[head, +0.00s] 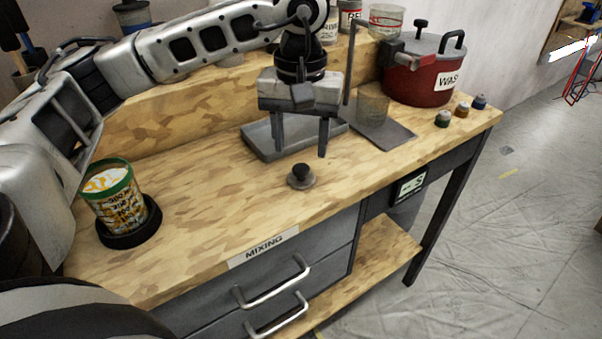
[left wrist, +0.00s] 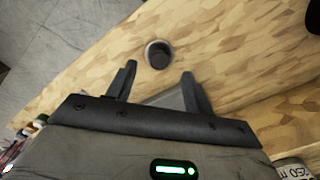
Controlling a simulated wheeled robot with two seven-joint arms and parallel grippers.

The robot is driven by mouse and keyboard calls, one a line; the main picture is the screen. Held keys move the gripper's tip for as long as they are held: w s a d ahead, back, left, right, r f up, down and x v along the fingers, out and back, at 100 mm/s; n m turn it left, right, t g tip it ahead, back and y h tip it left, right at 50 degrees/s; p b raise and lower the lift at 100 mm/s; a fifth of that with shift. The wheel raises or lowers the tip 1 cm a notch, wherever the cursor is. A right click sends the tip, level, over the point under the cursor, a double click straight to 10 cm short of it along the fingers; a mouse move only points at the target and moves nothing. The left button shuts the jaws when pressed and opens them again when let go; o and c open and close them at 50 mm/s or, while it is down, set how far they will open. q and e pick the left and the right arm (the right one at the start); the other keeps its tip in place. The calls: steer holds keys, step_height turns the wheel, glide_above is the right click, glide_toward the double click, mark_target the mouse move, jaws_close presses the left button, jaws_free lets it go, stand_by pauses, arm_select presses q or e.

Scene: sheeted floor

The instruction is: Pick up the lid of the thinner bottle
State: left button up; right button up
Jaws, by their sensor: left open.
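A small round grey lid with a black knob (head: 301,176) lies on the bare wooden bench top, near the front edge. It looks like the task's lid, but no readable label confirms this. It also shows in the left wrist view (left wrist: 158,54), just beyond and between the fingertips. My left gripper (head: 300,152) is open and empty, its fingers pointing down above the bench, slightly behind the lid. In the left wrist view the gripper (left wrist: 158,70) has its fingers spread wide. I cannot make out which container is the thinner bottle. My right gripper is not in view.
A grey tray (head: 262,143) lies behind the gripper. To its right are a clear beaker (head: 373,103), a dark flat plate (head: 392,134), a red pot (head: 425,84) and small jars (head: 443,119). A green-rimmed can (head: 113,196) stands left. Bench around the lid is clear.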

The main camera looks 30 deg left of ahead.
mark_target(301, 167)
arm_select(q)
step_height(301, 167, down, 5)
steer(key=shift+w+a+p, duration=0.1)
steer(key=shift+w+p, duration=0.05)
steer(key=shift+p, duration=0.15)
steer(key=c, duration=1.1)
